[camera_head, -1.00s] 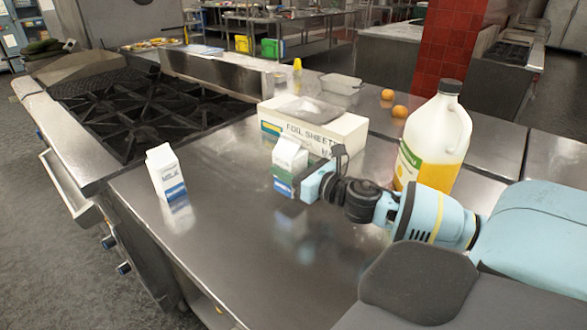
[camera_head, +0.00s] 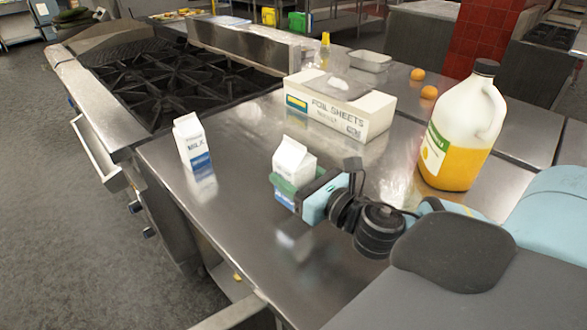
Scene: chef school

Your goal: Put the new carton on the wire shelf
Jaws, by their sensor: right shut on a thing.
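A white milk carton with a blue band (camera_head: 293,160) is held in my right gripper (camera_head: 291,190), which is shut on its lower part. The gripper hides part of the carton. A faint reflection on the steel below suggests that it is a little above the counter. A second white and blue milk carton (camera_head: 191,140) stands upright on the counter to the left, apart from the gripper. I cannot tell by looks which carton is the new one. I cannot make out the wire shelf. My left gripper is not in view.
The steel counter (camera_head: 235,165) is clear between the two cartons. A foil sheets box (camera_head: 375,115) stands behind the held carton, and a large juice jug (camera_head: 455,140) stands to the right. Two oranges (camera_head: 428,92) lie farther back. A black stove (camera_head: 175,80) is at the left.

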